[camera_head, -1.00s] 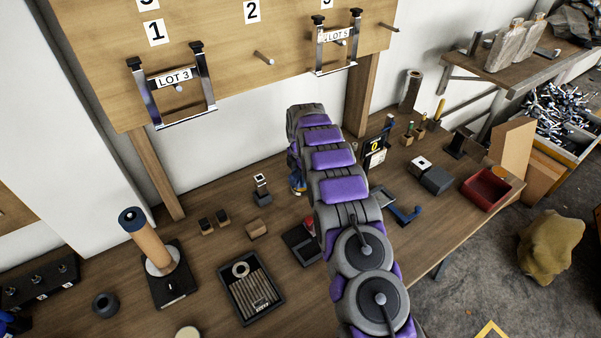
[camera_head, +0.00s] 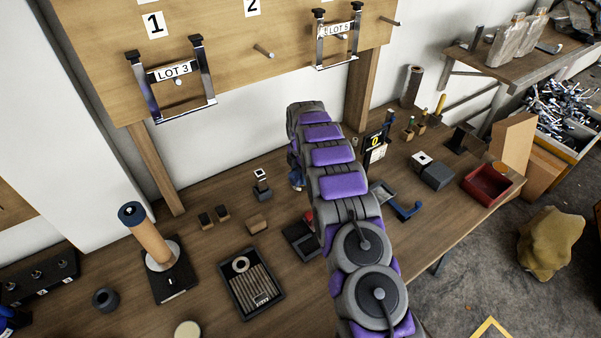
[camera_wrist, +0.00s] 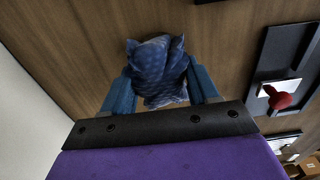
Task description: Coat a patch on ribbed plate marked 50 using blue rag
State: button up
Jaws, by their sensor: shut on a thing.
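In the wrist view my gripper (camera_wrist: 160,98) is shut on the blue rag (camera_wrist: 158,75), a bunched, patterned cloth between its two blue fingers. The rag is over bare brown tabletop; whether it touches the wood I cannot tell. In the head view the gripper is mostly hidden behind my arm, with a bit of blue (camera_head: 296,180) showing at its left side. A ribbed plate (camera_head: 262,284) with a ring on it lies in a dark tray at front centre of the bench, nearer than the gripper. Its small label is too small to read.
A dark plate (camera_head: 300,240) lies beside my arm. A red knob on a dark panel (camera_wrist: 281,100) is right of the rag in the wrist view. A wooden roller on a stand (camera_head: 150,240), small blocks (camera_head: 222,213) and a red bin (camera_head: 488,185) occupy the bench.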

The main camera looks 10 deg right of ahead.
aim_at(300, 172)
jog(key=shift+s+f+p, duration=0.1)
jog(key=shift+f+p, duration=0.25)
jog(key=shift+f, duration=0.15)
dwell(2.1)
jog(key=shift+r+p, duration=1.4)
jog(key=shift+r, duration=2.15)
jog(key=shift+s+a+r+m, duration=0.1)
jog(key=shift+s+r+m, duration=0.05)
jog(key=shift+r+m, duration=0.25)
jog(key=s+r+m, duration=0.5)
jog(key=s+m, duration=0.4)
jog(key=m, duration=0.1)
jog(key=s+r+m, duration=0.4)
jog(key=s+m, duration=0.6)
jog(key=m, duration=0.1)
jog(key=shift+s+r+m, duration=0.2)
jog(key=shift+r+m, duration=0.1)
jog(key=shift+r, duration=0.05)
